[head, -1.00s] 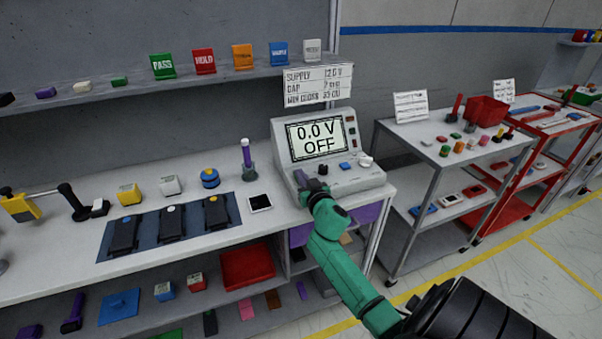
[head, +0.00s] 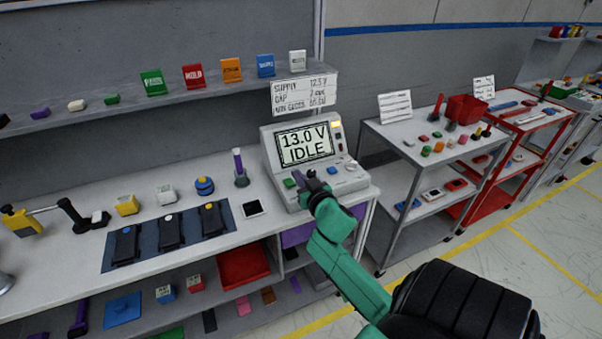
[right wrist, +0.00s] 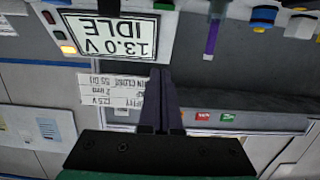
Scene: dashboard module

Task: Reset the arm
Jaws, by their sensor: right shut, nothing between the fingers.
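My right arm is green with a dark gripper (head: 305,180), in front of the grey power supply (head: 349,184) on the bench. The supply's screen (head: 305,146) reads 13.0 V IDLE, and an amber light glows beside it. A green button and a blue button show on its sloped panel near the fingers. In the right wrist view the gripper (right wrist: 162,75) is shut and empty, its fingers together below the inverted screen (right wrist: 110,35). Whether the fingertips touch the panel cannot be told. My left gripper is not in view.
The bench (head: 60,262) holds a blue mat with several black modules, a tablet (head: 252,208) and a purple-handled tool in a stand (head: 240,168). A shelf with coloured cards runs above. A grey cart (head: 385,130) and a red cart stand at right, with open floor in front.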

